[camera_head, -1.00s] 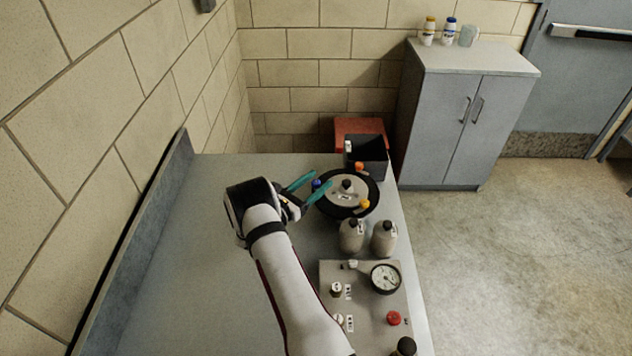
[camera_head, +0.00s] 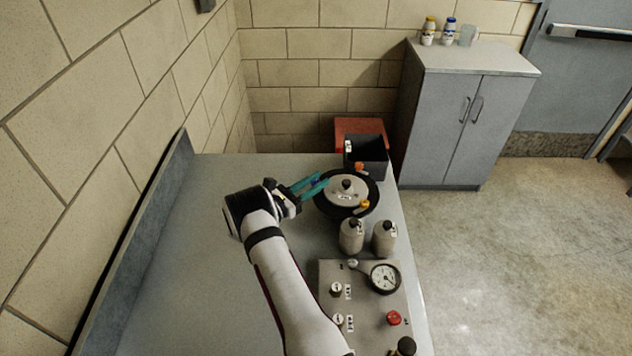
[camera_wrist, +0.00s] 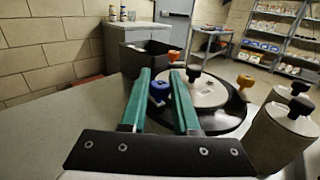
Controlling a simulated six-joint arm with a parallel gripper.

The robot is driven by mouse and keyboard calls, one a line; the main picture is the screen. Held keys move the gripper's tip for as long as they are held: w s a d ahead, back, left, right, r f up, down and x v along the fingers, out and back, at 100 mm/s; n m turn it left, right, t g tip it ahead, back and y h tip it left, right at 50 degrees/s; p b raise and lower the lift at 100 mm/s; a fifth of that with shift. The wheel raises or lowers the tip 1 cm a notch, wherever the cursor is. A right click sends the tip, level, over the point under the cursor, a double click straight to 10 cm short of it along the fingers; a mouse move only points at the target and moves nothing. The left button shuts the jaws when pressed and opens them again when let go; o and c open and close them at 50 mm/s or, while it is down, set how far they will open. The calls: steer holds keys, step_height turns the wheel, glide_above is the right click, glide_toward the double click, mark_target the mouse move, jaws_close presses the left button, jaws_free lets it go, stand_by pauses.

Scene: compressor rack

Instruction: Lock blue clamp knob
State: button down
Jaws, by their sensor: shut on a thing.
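The blue clamp knob (camera_wrist: 159,90) sits at the near rim of the round dark vessel (camera_wrist: 228,119) and shows between my teal fingers in the wrist view. My gripper (camera_head: 320,182) reaches in from the left at the vessel's rim and is shut on the knob. In the head view the fingers mostly hide the knob. Orange knobs (camera_head: 362,204) sit elsewhere on the rim. The vessel's pale lid (camera_head: 346,191) has a black knob in its middle.
Two grey bottles with black caps (camera_head: 351,236) stand close in front of the vessel. A dark open bin (camera_head: 370,164) is behind it. A panel with a gauge (camera_head: 384,278) and knobs lies nearer. The bench's left side (camera_head: 180,250) is clear.

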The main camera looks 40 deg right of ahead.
steer(key=m+g+y, duration=0.1)
steer(key=m+g, duration=0.2)
steer(key=g, duration=0.1)
steer(key=shift+g, duration=0.4)
steer(key=c, duration=0.7)
jaws_free()
steer(key=shift+o, duration=0.2)
steer(key=shift+a, duration=0.1)
steer(key=v, duration=1.5)
steer(key=shift+w+a, duration=0.1)
steer(key=shift+a, duration=0.25)
